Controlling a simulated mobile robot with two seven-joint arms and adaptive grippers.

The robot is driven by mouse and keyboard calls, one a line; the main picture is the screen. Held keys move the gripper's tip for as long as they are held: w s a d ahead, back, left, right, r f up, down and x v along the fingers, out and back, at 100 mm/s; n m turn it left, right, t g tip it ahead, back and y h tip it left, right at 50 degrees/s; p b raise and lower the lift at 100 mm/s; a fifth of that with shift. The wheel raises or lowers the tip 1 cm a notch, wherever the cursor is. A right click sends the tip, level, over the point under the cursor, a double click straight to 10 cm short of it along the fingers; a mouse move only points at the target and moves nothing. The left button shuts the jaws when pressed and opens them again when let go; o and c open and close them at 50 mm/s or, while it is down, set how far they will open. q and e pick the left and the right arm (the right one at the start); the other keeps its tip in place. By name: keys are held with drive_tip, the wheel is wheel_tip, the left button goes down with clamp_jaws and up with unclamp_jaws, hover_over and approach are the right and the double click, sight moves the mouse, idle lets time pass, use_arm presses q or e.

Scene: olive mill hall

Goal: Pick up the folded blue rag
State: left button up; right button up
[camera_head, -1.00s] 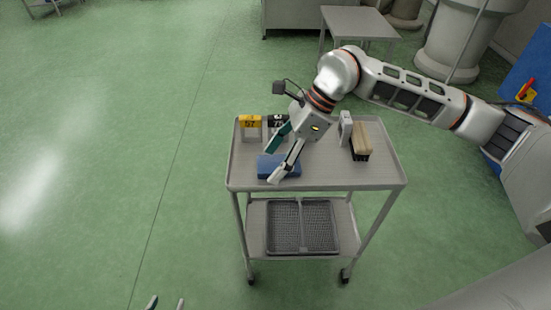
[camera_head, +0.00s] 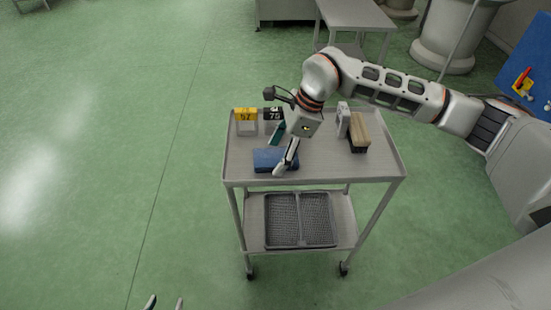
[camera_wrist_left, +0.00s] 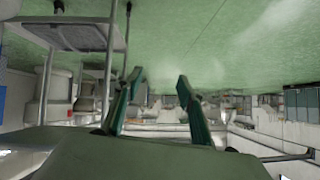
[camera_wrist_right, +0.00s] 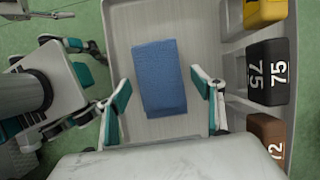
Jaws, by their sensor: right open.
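The folded blue rag (camera_head: 269,159) lies flat on the cart's top shelf near its front left. In the right wrist view the rag (camera_wrist_right: 159,78) shows whole as a long blue rectangle. My right gripper (camera_head: 278,153) is over the rag from the right. In its wrist view the open fingers (camera_wrist_right: 162,98) stand one on each side of the rag, with a gap on both sides. I cannot tell how far above the shelf the fingertips are. My left gripper (camera_head: 164,303) is at the bottom edge of the head view, away from the cart. Its fingers (camera_wrist_left: 160,88) are apart and empty.
The grey cart (camera_head: 318,170) has a rim and a lower shelf with a wire basket (camera_head: 300,220). Behind the rag stand a yellow tag block (camera_head: 246,116) and a black one (camera_head: 273,115) marked 75. A brush (camera_head: 359,133) stands at the right. Green floor is open at left.

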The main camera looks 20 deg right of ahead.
sight(278, 155)
drive_tip(key=c, duration=1.2)
use_arm(q)
drive_tip(key=shift+w+r, duration=0.4)
drive_tip(key=shift+w, duration=0.1)
use_arm(e)
drive_tip(key=shift+r, duration=0.2)
drive_tip(key=shift+r, duration=0.6)
use_arm(q)
drive_tip(key=shift+s+d+r+p, duration=0.25)
drive_tip(key=shift+s+p, duration=0.15)
drive_tip(key=shift+p, duration=0.45)
use_arm(e)
wheel_tip(278, 155, up, 19)
drive_tip(key=shift+f, duration=0.2)
